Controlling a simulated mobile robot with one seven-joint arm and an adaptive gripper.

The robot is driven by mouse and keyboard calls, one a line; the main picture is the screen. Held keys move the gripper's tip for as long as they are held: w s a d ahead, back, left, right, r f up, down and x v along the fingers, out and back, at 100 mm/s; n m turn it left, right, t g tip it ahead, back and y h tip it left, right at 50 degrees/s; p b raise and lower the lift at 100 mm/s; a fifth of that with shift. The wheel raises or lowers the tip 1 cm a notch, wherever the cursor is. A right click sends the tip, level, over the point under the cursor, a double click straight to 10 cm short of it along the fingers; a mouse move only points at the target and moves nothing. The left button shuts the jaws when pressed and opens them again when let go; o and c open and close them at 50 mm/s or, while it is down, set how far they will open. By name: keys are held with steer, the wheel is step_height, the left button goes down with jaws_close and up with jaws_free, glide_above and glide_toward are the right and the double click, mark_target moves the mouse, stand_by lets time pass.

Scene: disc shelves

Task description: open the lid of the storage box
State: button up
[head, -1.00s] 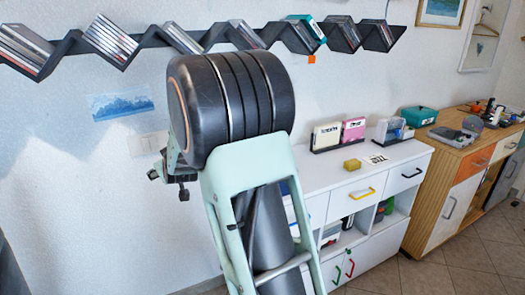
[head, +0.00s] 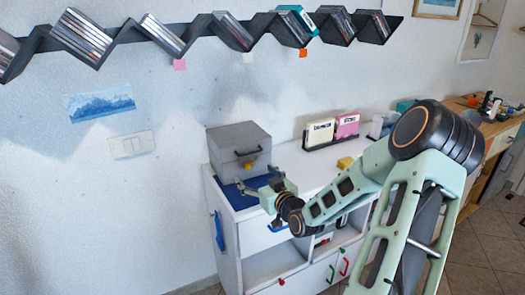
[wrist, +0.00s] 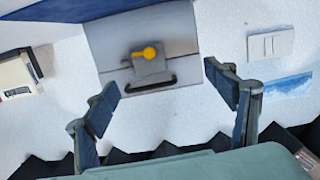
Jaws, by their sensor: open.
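The grey storage box (head: 236,140) stands on the left end of the white cabinet, on a blue mat (head: 238,196). Its lid looks shut. A dark handle (head: 248,151) and a yellow knob (head: 249,165) show on its front. In the wrist view, the box (wrist: 108,52) appears upside down, with the yellow knob (wrist: 150,52) on a grey latch plate and the dark handle (wrist: 152,87) below it. My gripper (head: 262,183) is open and empty in front of the box. In the wrist view, the fingers of my gripper (wrist: 163,84) are spread on either side of the handle, apart from it.
A white cabinet (head: 283,163) carries the box. To its right stand white and pink cases (head: 334,130) in a dark rack and a yellow block (head: 345,162). A zigzag disc shelf (head: 190,42) runs along the wall above. Bare cabinet top lies right of the box.

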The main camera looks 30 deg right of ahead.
mark_target(252, 153)
step_height(252, 153, up, 3)
steer(key=s+d+t, duration=0.1)
steer(key=s+d, duration=0.1)
steer(key=d, duration=0.1)
steer(key=shift+m, duration=0.4)
steer(key=w, duration=1.1)
steer(key=shift+a, duration=0.2)
steer(key=shift+c, duration=0.4)
steer(key=c, duration=1.3)
steer(key=shift+r, duration=0.1)
